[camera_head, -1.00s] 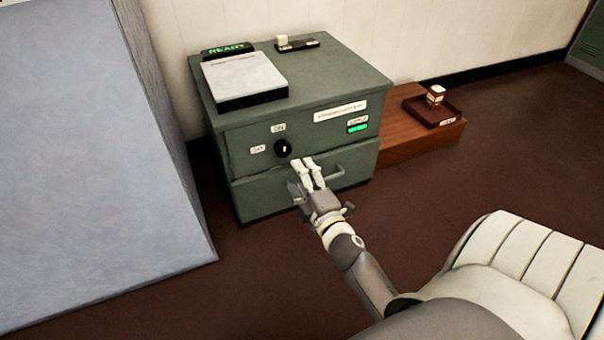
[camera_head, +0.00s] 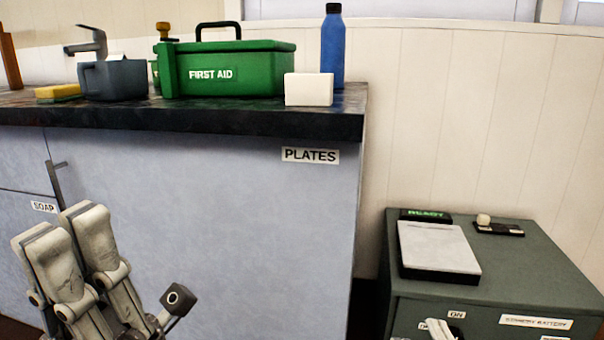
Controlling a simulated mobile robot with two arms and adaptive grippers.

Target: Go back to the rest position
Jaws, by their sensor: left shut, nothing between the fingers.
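My left gripper (camera_head: 78,250) is at the lower left, in front of the pale blue cupboard front. Its pale fingers point up, and it is shut with nothing in it.
On the dark countertop (camera_head: 230,120) stand a green first aid box (camera_head: 237,75), a blue bottle (camera_head: 332,50), a white block (camera_head: 309,90), a grey basin (camera_head: 114,82) and a yellow sponge (camera_head: 58,92). A flat pale device (camera_head: 436,246) lies on the cabinet. A cupboard handle (camera_head: 54,182) sticks out at left.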

